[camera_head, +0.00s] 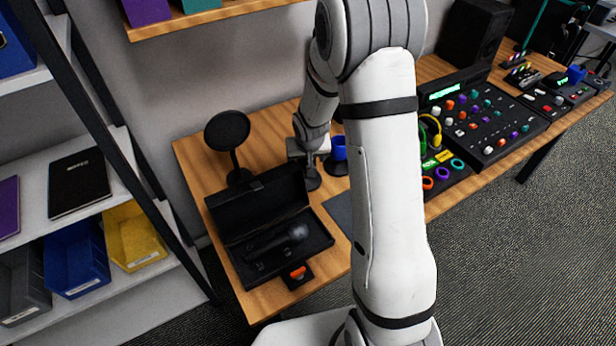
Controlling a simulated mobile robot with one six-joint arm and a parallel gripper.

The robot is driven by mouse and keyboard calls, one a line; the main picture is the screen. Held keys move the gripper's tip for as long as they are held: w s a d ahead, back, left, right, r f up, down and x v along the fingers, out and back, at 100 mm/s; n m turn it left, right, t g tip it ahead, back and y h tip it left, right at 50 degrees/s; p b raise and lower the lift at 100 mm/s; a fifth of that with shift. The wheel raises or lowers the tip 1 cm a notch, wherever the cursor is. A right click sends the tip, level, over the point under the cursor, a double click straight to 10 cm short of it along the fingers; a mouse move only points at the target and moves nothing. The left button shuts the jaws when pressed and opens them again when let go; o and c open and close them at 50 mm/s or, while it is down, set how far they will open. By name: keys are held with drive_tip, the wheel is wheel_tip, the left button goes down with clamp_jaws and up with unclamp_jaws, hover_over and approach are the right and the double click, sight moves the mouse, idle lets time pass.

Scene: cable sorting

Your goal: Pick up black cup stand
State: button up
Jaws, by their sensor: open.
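A small black stand (334,168) sits on the wooden desk, with a blue cup-like piece (338,148) on it; I take this to be the cup stand. My white arm hides its right side. My gripper (309,165) is at the end of the arm, low over the desk, just left of the blue piece. A dark rounded shape (312,181) shows at the gripper's tip; I cannot tell whether it is part of the gripper or a separate thing. The fingers are small and dark here. The gripper is open, and I see nothing clearly held.
An open black case (222,218) with a microphone (294,233) lies on the desk (190,160). A black disc on a stand (228,131) is behind it. A mixer (489,122) and colored rings (443,173) are at right. Shelves (60,165) stand left.

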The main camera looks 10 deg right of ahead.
drive_tip(key=shift+f, duration=0.15)
drive_tip(key=shift+c, duration=0.5)
clamp_jaws()
